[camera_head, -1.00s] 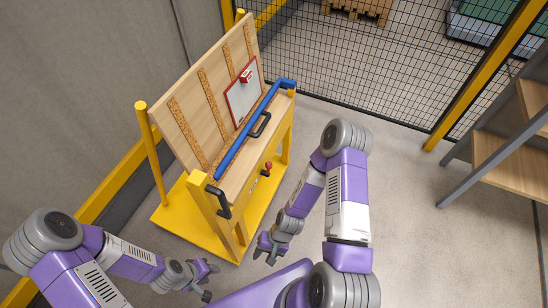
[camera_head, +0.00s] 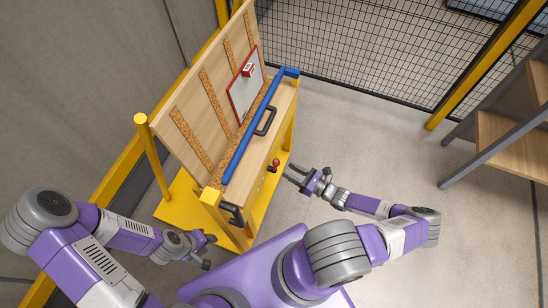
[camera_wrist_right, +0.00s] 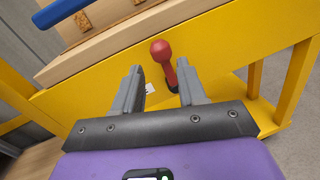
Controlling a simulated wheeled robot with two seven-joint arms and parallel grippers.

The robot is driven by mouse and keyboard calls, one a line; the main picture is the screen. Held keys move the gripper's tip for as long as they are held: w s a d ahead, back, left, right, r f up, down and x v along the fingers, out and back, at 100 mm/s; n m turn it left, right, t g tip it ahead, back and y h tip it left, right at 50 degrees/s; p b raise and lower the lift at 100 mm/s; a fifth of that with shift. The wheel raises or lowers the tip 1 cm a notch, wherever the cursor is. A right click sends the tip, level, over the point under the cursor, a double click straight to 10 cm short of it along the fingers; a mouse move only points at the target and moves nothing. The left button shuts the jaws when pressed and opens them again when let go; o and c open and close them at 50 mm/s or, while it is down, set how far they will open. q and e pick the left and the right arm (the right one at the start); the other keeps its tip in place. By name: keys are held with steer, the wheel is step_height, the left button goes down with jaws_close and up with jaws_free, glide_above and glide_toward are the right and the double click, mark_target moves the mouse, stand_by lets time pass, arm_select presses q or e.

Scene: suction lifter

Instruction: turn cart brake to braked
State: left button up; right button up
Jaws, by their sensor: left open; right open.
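The yellow cart (camera_head: 262,213) stands in the middle of the head view with a wooden panel leaning on it. Its brake lever, with a red knob (camera_head: 275,162), sticks out from the side facing me. In the right wrist view the red knob (camera_wrist_right: 160,50) and red lever (camera_wrist_right: 170,76) are ahead, between the two fingertips in the picture. My right gripper (camera_head: 297,176) is open, just right of the lever; I see no contact. It also shows in the right wrist view (camera_wrist_right: 160,80). My left gripper (camera_head: 208,250) is open and empty near the cart's near end.
A blue bar (camera_head: 247,135) and black handles (camera_head: 265,121) run along the cart's top. A red-and-white board (camera_head: 243,92) is on the panel. A shelf (camera_head: 505,140) stands at right. A mesh fence (camera_head: 370,50) closes the back. Floor right of the cart is clear.

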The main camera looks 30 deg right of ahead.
mark_target(277, 163)
steer(key=b+x, duration=0.1)
steer(key=x, duration=0.6)
steer(key=shift+w, duration=0.15)
jaws_close()
